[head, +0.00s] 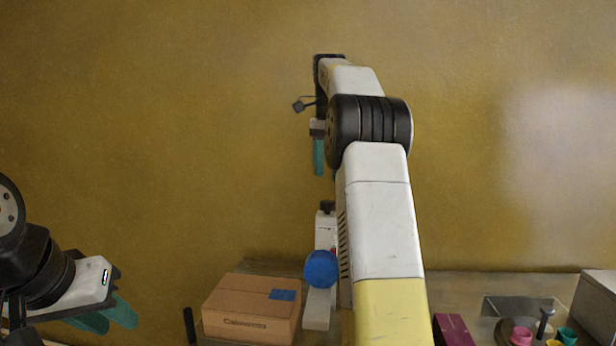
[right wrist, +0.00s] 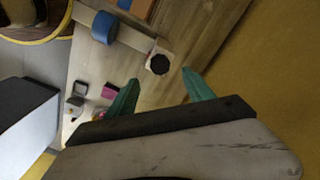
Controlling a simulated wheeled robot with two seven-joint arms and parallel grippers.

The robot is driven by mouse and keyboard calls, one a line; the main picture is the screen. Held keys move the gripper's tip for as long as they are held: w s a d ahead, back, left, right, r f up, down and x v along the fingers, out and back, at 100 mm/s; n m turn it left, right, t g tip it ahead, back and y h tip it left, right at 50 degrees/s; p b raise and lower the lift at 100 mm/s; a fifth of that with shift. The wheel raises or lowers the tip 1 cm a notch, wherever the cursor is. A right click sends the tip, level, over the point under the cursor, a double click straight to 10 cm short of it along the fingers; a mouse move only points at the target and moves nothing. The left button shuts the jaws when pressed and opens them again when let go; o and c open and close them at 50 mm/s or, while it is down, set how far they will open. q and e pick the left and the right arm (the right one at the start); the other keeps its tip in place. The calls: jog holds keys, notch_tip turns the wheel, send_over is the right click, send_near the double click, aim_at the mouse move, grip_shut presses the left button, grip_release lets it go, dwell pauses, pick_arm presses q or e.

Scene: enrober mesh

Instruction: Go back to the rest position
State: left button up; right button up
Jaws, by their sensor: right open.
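My right gripper (head: 325,172) is raised high in front of the mustard wall, well above the table, with its teal fingers pointing down. My right forearm hides part of it in the head view. In the right wrist view the right gripper (right wrist: 161,80) has its two fingers apart, with nothing held between them. My left gripper (head: 106,314) is low at the left edge of the head view, left of the cardboard box. Its two teal fingers show at a slant and seem empty; their opening is hard to judge.
A cardboard box (head: 249,310) and a white device with a blue knob (head: 321,269) stand on the table. At the right are a magenta block (head: 455,330), small coloured cups (head: 521,336) and a grey box (head: 597,306). The space around my raised right gripper is clear.

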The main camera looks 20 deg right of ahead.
dwell(0.4)
jog(key=shift+s+a+r+n, duration=0.15)
jog(key=shift+s+r+n, duration=0.05)
jog(key=shift+s+n, duration=0.15)
jog(key=s+a+f+n+t, duration=0.2)
jog(key=s+a+f+n, duration=0.2)
jog(key=s, duration=0.5)
jog(key=s+a+f+n+t+y, duration=0.1)
jog(key=s+a+f+n+t, duration=0.1)
jog(key=s+a+f+n, duration=0.3)
jog(key=s+a+f+n+t+y, duration=0.1)
jog(key=s+a+f+n, duration=0.3)
jog(key=s, duration=0.9)
jog(key=shift+s+a+f+n+t, duration=0.25)
jog(key=shift+a+n+t, duration=0.35)
jog(key=shift+a+n, duration=0.4)
